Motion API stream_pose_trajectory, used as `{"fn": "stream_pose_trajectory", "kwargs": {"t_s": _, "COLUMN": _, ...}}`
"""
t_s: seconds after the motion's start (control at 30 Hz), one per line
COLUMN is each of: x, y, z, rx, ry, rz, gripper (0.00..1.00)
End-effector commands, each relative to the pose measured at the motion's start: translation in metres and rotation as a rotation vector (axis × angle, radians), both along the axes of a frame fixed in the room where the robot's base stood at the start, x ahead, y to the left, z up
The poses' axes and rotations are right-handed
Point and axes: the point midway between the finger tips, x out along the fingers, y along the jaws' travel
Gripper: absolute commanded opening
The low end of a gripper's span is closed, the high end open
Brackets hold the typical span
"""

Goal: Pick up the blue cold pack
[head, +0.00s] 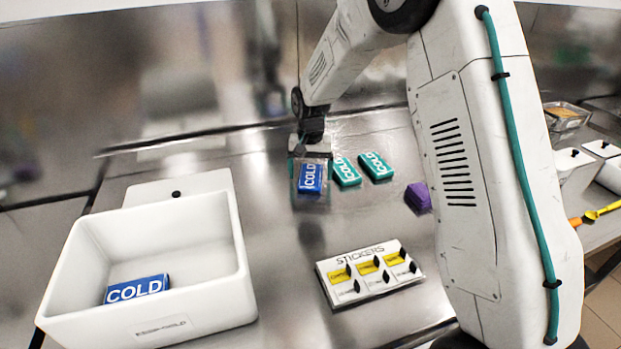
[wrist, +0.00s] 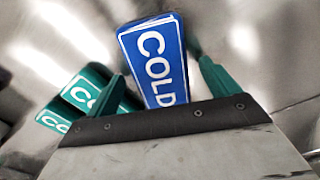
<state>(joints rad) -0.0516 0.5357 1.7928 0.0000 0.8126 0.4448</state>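A blue cold pack (head: 311,178) with white COLD lettering is at my gripper on the steel table, left of two teal packs. My gripper (head: 310,190) points down over it, with one finger on each side. In the wrist view the blue pack (wrist: 154,58) lies between the two teal fingers of my gripper (wrist: 162,70), with a visible gap on each side. The gripper is open around it, and its lower end is hidden by the gripper body. Another blue COLD pack (head: 136,289) lies inside the white bin (head: 205,312) at the front left.
Two teal COLD packs (head: 345,171) (head: 376,166) lie close on the right, and they show left in the wrist view (wrist: 85,88). A purple block (head: 418,197) is farther right. A STICKERS board (head: 369,274) lies in front. Table between bin and board is clear.

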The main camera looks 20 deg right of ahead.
Motion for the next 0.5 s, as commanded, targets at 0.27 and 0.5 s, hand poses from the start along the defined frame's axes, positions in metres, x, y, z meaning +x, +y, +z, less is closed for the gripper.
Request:
{"fn": "stream_pose_trajectory", "kwargs": {"t_s": 0.27, "x": 0.0000, "y": 0.0000, "z": 0.0005, "rx": 0.000, "ry": 0.000, "rz": 0.000, "gripper": 0.30}}
{"fn": "stream_pose_trajectory", "kwargs": {"t_s": 0.5, "x": 0.0001, "y": 0.0000, "z": 0.0018, "rx": 0.000, "ry": 0.000, "rz": 0.000, "gripper": 0.30}}
